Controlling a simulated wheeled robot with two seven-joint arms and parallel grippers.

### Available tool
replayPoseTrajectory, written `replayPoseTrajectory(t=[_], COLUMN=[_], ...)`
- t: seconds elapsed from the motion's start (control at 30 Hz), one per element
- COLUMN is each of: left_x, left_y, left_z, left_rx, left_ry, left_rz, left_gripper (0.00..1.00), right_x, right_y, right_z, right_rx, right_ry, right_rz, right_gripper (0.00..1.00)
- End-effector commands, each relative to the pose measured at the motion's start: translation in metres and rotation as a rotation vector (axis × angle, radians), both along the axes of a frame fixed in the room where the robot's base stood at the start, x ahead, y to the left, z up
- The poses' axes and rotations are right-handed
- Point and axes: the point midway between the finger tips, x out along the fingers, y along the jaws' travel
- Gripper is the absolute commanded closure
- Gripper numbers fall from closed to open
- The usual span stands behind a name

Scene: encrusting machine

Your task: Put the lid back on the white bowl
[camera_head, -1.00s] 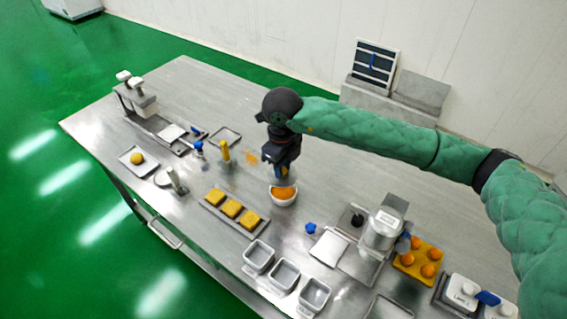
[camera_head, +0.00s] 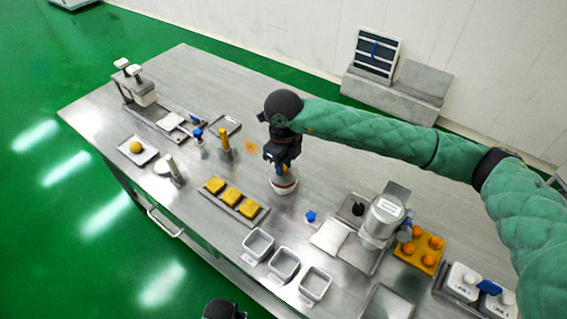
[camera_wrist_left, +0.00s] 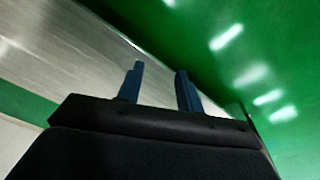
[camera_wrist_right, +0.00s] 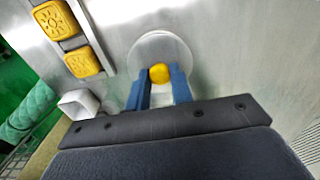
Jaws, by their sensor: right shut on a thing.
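The white bowl (camera_head: 284,188) stands on the steel table, right of the tray of yellow cakes. My right gripper (camera_head: 284,171) is directly above it, pointing down. In the right wrist view its blue fingers (camera_wrist_right: 158,88) are shut on the yellow knob (camera_wrist_right: 159,73) of the round, pale lid (camera_wrist_right: 150,48). The lid covers the bowl's mouth in the head view, and the orange filling is hidden. I cannot tell whether the lid rests fully on the rim. My left gripper (camera_wrist_left: 158,70) is open and empty, near the table edge.
The tray with yellow cakes (camera_head: 232,199) is close left of the bowl. Several grey tubs (camera_head: 284,264) line the front edge. A yellow-handled tool (camera_head: 225,141) stands behind left, and a machine (camera_head: 383,220) stands right. The table behind the bowl is clear.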

Motion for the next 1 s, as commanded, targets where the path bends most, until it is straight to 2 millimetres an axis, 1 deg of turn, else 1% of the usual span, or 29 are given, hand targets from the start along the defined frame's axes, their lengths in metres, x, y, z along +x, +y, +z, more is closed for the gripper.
replayPoseTrajectory(t=[0.27, 0.5, 0.67, 0.8, 1.0], left_x=[-0.006, 0.004, 0.008, 0.009, 0.007], left_y=[-0.002, -0.004, -0.005, -0.005, -0.005], left_z=[0.017, 0.038, 0.048, 0.051, 0.05], left_rx=[-0.002, -0.006, -0.008, -0.008, -0.009], left_ry=[0.012, 0.0, -0.004, -0.007, -0.004], left_rz=[-0.002, -0.002, -0.002, -0.001, -0.002], left_gripper=[0.64, 0.64, 0.64, 0.64, 0.64], right_x=[0.0, 0.0, 0.0, 0.0, 0.0], right_y=[0.0, 0.0, 0.0, 0.0, 0.0], right_z=[-0.007, -0.01, -0.012, -0.012, -0.012], right_rx=[0.0, 0.0, 0.0, 0.0, 0.0], right_ry=[0.0, 0.0, 0.0, 0.0, 0.0], right_rz=[0.0, 0.0, 0.0, 0.0, 0.0], right_gripper=[0.99, 0.99, 0.99, 0.99, 0.99])
